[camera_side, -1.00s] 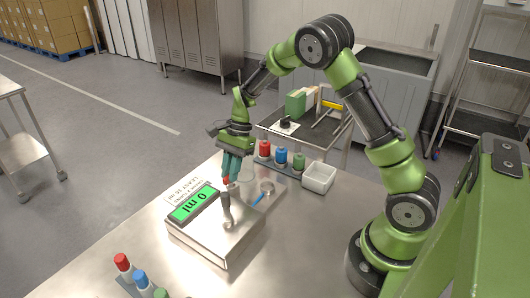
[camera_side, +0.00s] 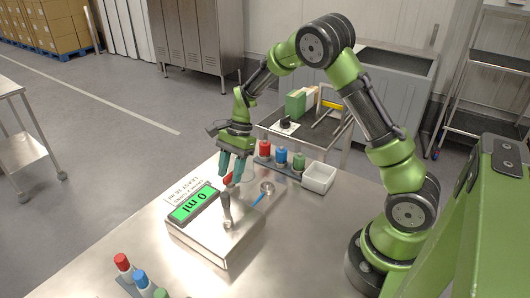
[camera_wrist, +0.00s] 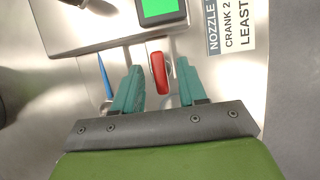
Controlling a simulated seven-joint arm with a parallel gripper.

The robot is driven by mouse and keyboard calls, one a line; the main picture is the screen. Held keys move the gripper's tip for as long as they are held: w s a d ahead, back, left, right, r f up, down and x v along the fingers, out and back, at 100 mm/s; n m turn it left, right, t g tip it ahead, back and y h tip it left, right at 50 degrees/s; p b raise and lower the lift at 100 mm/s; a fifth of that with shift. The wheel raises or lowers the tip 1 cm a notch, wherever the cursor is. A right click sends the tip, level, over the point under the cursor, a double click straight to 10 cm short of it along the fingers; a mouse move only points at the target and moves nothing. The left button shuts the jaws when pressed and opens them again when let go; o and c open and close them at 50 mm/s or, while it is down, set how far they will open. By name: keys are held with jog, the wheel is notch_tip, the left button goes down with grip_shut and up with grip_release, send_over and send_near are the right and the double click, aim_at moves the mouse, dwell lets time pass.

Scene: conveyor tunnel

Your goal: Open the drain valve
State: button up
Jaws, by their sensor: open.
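A red lever (camera_side: 228,179), which looks like the drain valve handle, stands at the back edge of a metal dosing box (camera_side: 205,243). In the wrist view the red lever (camera_wrist: 160,74) lies between my two teal fingers with a gap on each side. My gripper (camera_side: 230,178) is open and points down around the lever, without visible contact. It also shows in the wrist view (camera_wrist: 160,66). The box's green display (camera_side: 194,203) reads 0 ml. A grey spout or crank (camera_side: 226,208) stands on the box. The lever's base is partly hidden.
A label (camera_wrist: 232,28) lies beside the display. A blue stick (camera_side: 262,198) and a small round dish (camera_side: 267,187) lie right of the box. More capped bottles (camera_side: 140,280) stand front left.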

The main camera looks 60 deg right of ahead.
jog(key=v, duration=1.7)
jog(key=shift+d+f, duration=0.1)
jog(key=s+a+r+n+t, duration=0.1)
jog(key=s+a+n+t, duration=0.1)
jog(key=s, duration=0.4)
jog(key=s+a+r+n+t+h, duration=0.1)
jog(key=s+a+n+t, duration=0.1)
jog(key=s+a+n, duration=0.3)
jog(key=s+a+r+n+t+h, duration=0.1)
jog(key=s+a+n+t, duration=0.2)
jog(key=s+n, duration=0.4)
jog(key=shift+s+a+r, duration=0.15)
jog(key=shift+s+a, duration=0.4)
jog(key=shift+s, duration=0.35)
